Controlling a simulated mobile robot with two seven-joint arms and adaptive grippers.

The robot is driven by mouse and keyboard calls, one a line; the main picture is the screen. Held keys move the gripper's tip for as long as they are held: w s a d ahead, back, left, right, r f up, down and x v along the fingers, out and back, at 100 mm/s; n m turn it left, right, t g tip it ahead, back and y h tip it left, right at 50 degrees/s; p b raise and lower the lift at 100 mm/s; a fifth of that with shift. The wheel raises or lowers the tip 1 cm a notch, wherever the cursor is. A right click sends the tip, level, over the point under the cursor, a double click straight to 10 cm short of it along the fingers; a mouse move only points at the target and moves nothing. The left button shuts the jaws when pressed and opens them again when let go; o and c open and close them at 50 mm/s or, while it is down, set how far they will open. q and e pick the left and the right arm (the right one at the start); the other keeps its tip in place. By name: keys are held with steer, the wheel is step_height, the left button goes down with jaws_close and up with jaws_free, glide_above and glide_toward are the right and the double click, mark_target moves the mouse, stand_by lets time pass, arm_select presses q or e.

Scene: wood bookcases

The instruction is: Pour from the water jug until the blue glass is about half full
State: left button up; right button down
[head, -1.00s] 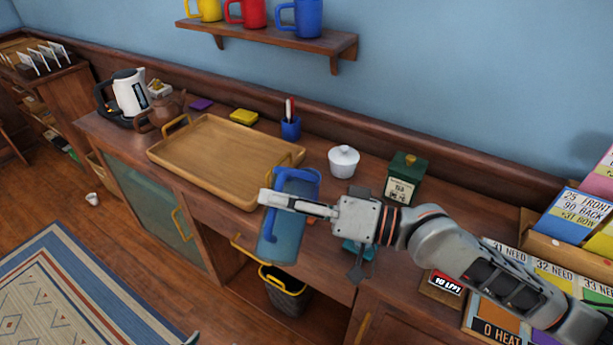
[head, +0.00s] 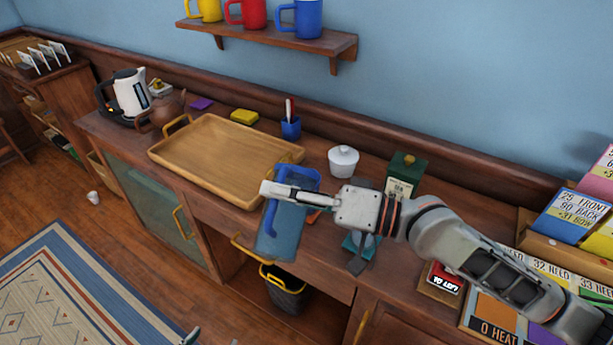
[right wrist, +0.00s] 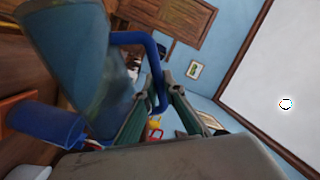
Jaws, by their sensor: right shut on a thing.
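My right gripper (head: 272,190) is shut on the blue handle of the translucent blue water jug (head: 278,237). It holds the jug in front of the counter's front edge, and I cannot tell its exact tilt. The right wrist view shows the jug body (right wrist: 75,65) and its handle (right wrist: 152,55) between the fingers (right wrist: 163,105). There a blue cylinder, apparently the blue glass (right wrist: 48,125), stands on something orange. A small tip at the bottom edge may be my left gripper (head: 190,338).
A wooden tray (head: 205,148) lies left of the jug. A blue pen cup (head: 291,128), white lidded pot (head: 343,160) and green tin (head: 404,175) stand behind. A teal object (head: 362,243) is partly hidden under my gripper. A dark bin (head: 287,290) stands below the jug.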

mark_target(282, 175)
steer(key=shift+w+d+r+m+p, duration=0.15)
steer(key=shift+w+r+m+p, duration=0.2)
steer(key=shift+r+m, duration=0.15)
steer(key=shift+w+d+r+m+p, duration=0.15)
steer(key=shift+w+r+m+p, duration=0.2)
steer(key=shift+r, duration=0.2)
stand_by(1.8)
steer(key=shift+w+d+r+m, duration=0.1)
steer(key=shift+w+r+m, duration=0.05)
steer(key=shift+r+m, duration=0.1)
stand_by(1.1)
steer(key=shift+f, duration=0.1)
